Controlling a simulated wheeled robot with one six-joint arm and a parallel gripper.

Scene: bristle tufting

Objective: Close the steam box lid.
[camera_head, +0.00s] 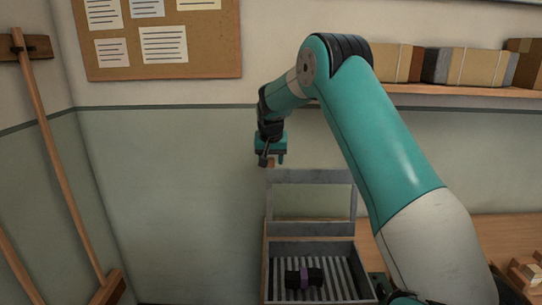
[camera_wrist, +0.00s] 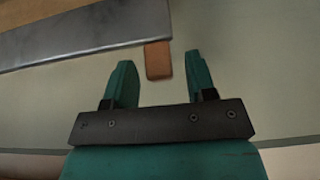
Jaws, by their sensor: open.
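The steam box (camera_head: 312,247) is a grey open-topped box with a slatted floor, low in the middle of the head view. Its lid (camera_head: 312,176), a grey frame, stands upright at the box's back edge, so the box is open. A dark roll with a purple band (camera_head: 304,277) lies inside on the slats. My gripper (camera_head: 270,161) is open at the lid's top left corner. In the wrist view, a brown wooden tab (camera_wrist: 158,61) on the grey lid edge (camera_wrist: 85,37) shows between the two fingertips of my gripper (camera_wrist: 160,72). Neither finger clearly touches it.
The box stands on a wooden bench (camera_head: 460,238) that runs right, with small wooden blocks (camera_head: 528,274) at its far right. A shelf (camera_head: 450,91) with boxes is on the wall above. Wooden poles (camera_head: 60,155) lean at the left.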

